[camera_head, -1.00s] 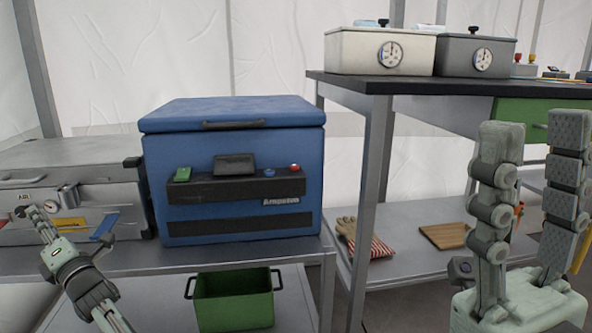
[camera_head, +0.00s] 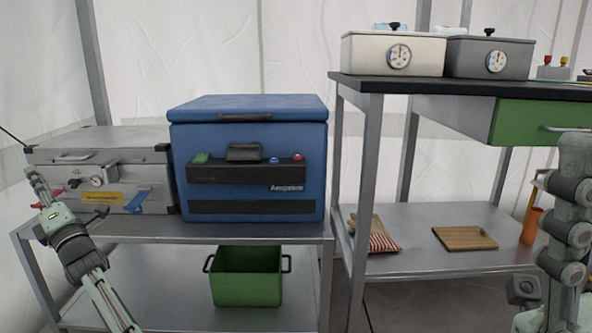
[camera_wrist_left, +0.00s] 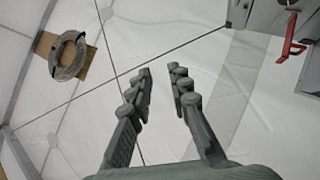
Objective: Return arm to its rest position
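My left gripper (camera_head: 38,188) is at the left, in front of the grey metal case on the lower table. In the left wrist view, the same gripper (camera_wrist_left: 160,90) has its two fingers apart with nothing between them. My right gripper (camera_head: 570,215) is upright at the right edge of the head view. Only one finger and part of its base show now. The other finger is cut off by the frame. Nothing is seen held in it.
A blue cooler box (camera_head: 250,165) and the grey case (camera_head: 100,165) stand on the lower table. A green bin (camera_head: 247,275) is beneath. The taller table (camera_head: 450,85) carries white and grey boxes.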

